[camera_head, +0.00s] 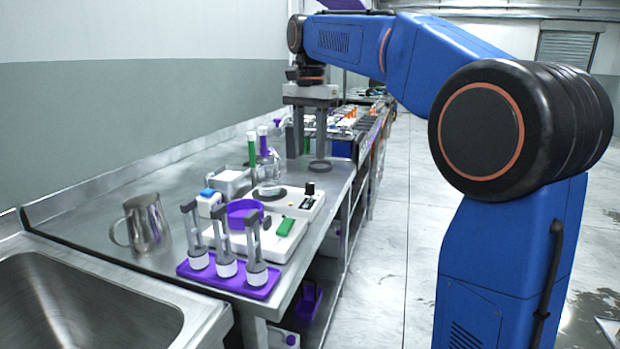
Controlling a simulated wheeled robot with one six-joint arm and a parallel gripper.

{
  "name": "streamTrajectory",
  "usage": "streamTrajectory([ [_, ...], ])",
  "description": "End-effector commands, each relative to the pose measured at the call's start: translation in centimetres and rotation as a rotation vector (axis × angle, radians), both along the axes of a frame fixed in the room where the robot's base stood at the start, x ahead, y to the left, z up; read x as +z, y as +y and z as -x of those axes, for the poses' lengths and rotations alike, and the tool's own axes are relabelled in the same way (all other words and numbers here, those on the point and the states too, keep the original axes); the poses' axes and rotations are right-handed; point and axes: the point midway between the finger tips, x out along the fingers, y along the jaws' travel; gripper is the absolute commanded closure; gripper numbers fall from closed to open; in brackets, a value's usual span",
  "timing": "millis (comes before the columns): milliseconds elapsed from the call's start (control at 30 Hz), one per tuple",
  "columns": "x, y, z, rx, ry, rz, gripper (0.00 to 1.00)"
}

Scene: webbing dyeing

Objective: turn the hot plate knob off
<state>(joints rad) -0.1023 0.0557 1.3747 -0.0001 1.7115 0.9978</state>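The white hot plate (292,207) sits near the right edge of the steel bench, with a round heating surface (269,193) on top. Its small black knob (310,188) stands upright at its back right corner; the direction it points is too small to tell. My gripper (308,153) points down over the bench, behind the hot plate in the picture and apart from the knob. Its two grey fingers are spread with a visible gap and nothing clearly between them.
A flask (268,172) and green and purple tubes stand left of my gripper. A dark ring (320,166) lies near the fingers. In front are a purple bowl (243,212), a purple rack (228,279) and a metal jug (146,224). A sink (85,310) is at front left.

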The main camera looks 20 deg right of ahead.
Motion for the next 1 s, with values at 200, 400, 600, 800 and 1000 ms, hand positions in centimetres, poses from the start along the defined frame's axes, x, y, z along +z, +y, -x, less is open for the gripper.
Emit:
streamTrajectory([
  [200,-3.9,0.0,0.1,0.000,0.002,0.000,0.62],
  [400,-6.9,0.0,0.1,0.000,0.001,0.000,0.62],
  [600,-8.4,0.0,0.0,0.000,0.000,0.000,0.62],
  [800,-8.7,0.0,0.0,0.000,0.000,0.000,0.62],
  [1000,-8.7,0.0,0.0,0.000,0.000,0.000,0.73],
])
